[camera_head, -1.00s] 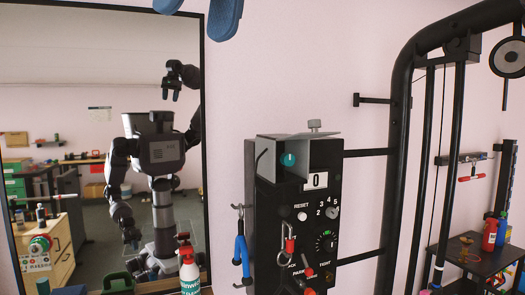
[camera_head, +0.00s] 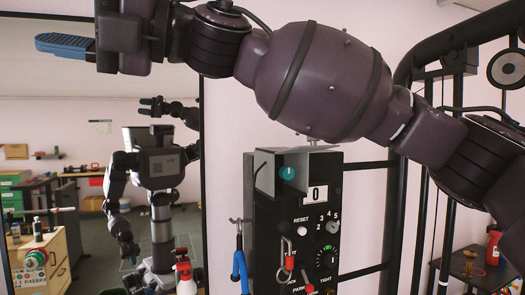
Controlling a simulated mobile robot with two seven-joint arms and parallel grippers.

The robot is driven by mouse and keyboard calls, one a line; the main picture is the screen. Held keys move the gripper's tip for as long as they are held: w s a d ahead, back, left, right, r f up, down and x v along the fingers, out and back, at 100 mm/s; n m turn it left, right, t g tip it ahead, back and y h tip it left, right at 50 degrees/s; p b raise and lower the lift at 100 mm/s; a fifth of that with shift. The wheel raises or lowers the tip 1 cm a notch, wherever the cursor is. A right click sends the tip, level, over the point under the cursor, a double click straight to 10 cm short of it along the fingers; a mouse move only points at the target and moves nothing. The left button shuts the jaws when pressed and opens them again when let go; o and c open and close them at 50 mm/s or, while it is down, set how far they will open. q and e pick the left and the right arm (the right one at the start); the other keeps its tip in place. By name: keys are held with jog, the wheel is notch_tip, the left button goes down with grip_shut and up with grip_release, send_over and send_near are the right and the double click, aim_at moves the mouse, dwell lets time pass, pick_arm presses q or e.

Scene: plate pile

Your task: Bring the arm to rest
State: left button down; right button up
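My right arm (camera_head: 320,80) comes in from the right edge and stretches across the top of the head view. My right gripper (camera_head: 65,47) is at the upper left, pointing left, in front of the mirror. One blue finger shows; the other is not seen directly. The mirror reflection shows the raised hand with two prongs apart and nothing held. My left gripper is not directly in view; in the mirror the other arm hangs low beside my body.
A black control box (camera_head: 292,215) with knobs and a small display stands below my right arm. A large mirror (camera_head: 95,160) fills the left. A black pipe frame (camera_head: 400,210) and a shelf with a red bottle (camera_head: 493,247) are at the right.

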jog(key=w+d+f+m+t+y, duration=0.3)
jog(key=w+d+f+m+t, duration=0.3)
jog(key=w+f+m+t, duration=0.3)
jog(key=w+d+f+m+t+y, duration=0.3)
jog(key=w+d+f+m+t, duration=0.4)
jog(key=w+m, duration=0.4)
jog(key=w+d+f+m+t+h+b, duration=0.1)
jog(key=d+f+m+t+h, duration=0.35)
jog(key=f, duration=0.75)
jog(key=w+d+f+m+t+h, duration=0.1)
jog(key=d+f+m+t+h, duration=0.1)
jog(key=d+f+m+h, duration=0.6)
jog(key=w+d+f+m+t+h+b, duration=0.15)
jog(key=d+f+m+t+h, duration=0.4)
jog(key=f, duration=0.95)
jog(key=s+d+f+m+g+h, duration=0.1)
jog(key=s+d+f+m+g, duration=0.1)
jog(key=s+d+f, duration=0.45)
jog(key=s+d+f+m+g+h, duration=0.2)
jog(key=s+d+f+m, duration=0.15)
jog(key=f, duration=0.55)
jog(key=s+d+f+m+g+h, duration=0.1)
jog(key=s+d+f+m+g, duration=0.1)
jog(key=s+d+f, duration=0.45)
jog(key=s+f+g+h, duration=0.1)
jog(key=s+f+g, duration=0.2)
jog(key=s+f, duration=0.8)
jog(key=shift+s+d+m+h, duration=0.25)
jog(key=shift+s+m, duration=0.2)
jog(key=shift+s, duration=0.25)
